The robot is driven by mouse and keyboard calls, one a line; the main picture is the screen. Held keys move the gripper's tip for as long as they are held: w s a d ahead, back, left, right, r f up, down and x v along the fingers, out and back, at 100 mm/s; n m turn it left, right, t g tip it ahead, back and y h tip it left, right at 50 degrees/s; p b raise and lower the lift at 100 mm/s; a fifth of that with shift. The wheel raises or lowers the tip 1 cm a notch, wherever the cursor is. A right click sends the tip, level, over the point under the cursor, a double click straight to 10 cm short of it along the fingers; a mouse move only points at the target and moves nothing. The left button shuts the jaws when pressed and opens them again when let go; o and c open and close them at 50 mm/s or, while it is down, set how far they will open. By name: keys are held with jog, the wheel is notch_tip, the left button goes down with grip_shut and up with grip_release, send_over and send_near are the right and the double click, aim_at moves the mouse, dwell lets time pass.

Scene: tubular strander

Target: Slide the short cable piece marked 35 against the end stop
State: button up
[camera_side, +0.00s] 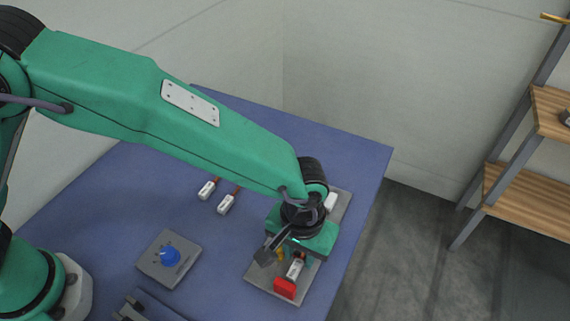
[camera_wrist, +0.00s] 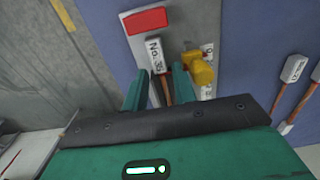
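The short cable piece (camera_wrist: 155,56) has a white end marked "No. 35" and a brown cable; its white end also shows in the side view (camera_side: 295,268). It lies on a grey plate (camera_wrist: 196,15). The red end stop (camera_wrist: 146,20) is just beyond the white end, and in the side view (camera_side: 285,288) it is at the plate's front. The cable's rear runs out of sight under my gripper.
A yellow knob (camera_wrist: 199,69) stands close beside my right finger in the wrist view. Other white-ended cable pieces (camera_side: 207,188) (camera_side: 226,203) lie on the blue table (camera_side: 130,190). A grey box with a blue knob (camera_side: 170,257) stands left. The table edge is close on the right.

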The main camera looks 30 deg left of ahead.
aim_at(292, 274)
jog(key=shift+f, duration=0.65)
grip_shut()
jog(key=shift+s, duration=0.15)
jog(key=shift+s, duration=0.8)
